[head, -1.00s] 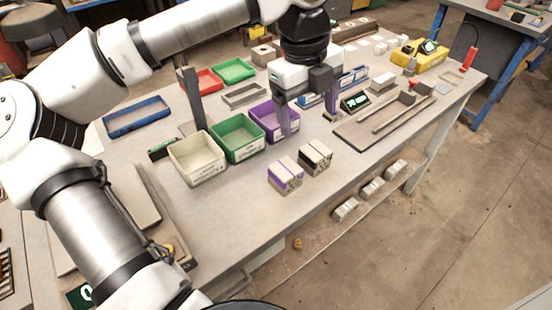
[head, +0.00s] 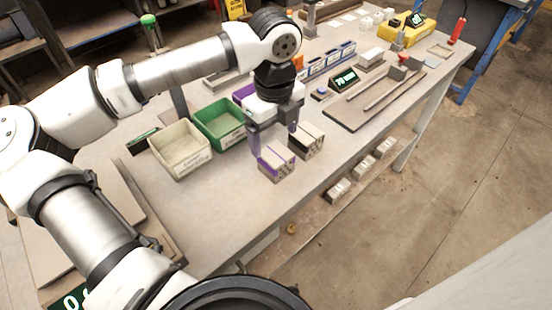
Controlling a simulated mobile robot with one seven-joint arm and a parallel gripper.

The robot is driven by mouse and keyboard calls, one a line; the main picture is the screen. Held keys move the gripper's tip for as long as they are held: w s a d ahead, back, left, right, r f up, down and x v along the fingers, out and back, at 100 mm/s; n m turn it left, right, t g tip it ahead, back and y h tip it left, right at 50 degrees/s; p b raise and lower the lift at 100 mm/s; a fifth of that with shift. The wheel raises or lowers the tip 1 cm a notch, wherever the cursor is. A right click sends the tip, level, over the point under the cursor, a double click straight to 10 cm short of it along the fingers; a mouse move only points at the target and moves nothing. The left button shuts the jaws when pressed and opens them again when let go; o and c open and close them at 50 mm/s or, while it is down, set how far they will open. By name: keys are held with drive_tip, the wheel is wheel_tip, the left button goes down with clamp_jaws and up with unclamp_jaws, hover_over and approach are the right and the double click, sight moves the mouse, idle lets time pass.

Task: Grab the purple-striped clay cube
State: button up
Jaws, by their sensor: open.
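The purple-striped clay cube (head: 277,164) sits on the workbench near its front edge, with a purple stripe along its top and side. A similar clay cube with a dark stripe (head: 307,142) stands just right of and behind it. My gripper (head: 274,142) points down with its fingers apart, close behind and above the purple-striped cube. One finger is by the cube's left rear side, the other near the gap towards the dark-striped cube. Nothing shows between the fingers. I cannot tell whether a finger touches either cube.
A cream bin (head: 180,150) and a green bin (head: 219,124) stand left of the gripper, with a purple bin (head: 243,92) partly hidden behind it. A wooden board with rails (head: 372,105) lies to the right. The bench surface left of the cubes is clear.

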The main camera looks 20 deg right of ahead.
sight(276, 154)
drive_tip(key=shift+s+f+p, duration=0.15)
drive_tip(key=shift+f+p, duration=0.15)
drive_tip(key=shift+f, duration=0.8)
drive_tip(key=shift+s+f+p, duration=0.15)
drive_tip(key=shift+f+p, duration=0.15)
drive_tip(key=shift+f, duration=0.8)
drive_tip(key=c, duration=1.2)
drive_tip(key=shift+r, duration=0.1)
